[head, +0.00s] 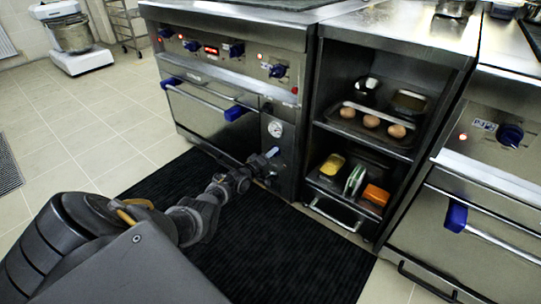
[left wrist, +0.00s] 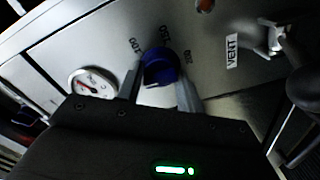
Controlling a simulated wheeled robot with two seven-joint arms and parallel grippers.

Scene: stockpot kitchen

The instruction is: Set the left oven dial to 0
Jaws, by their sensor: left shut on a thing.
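A dark blue dial (left wrist: 160,68) is on the steel oven panel in the left wrist view. In the head view my left gripper (head: 264,163) is low at the front of the oven (head: 226,92), just below a round gauge (head: 275,129). The dial is mostly hidden there, and its pointer setting cannot be read. My right gripper is not in view.
The gauge (left wrist: 92,83) is left of the dial in the left wrist view, and a VENT label (left wrist: 232,51) is right of it. An open shelf unit (head: 315,140) with eggs stands right of the oven. A black mat (head: 285,245) covers the floor in front.

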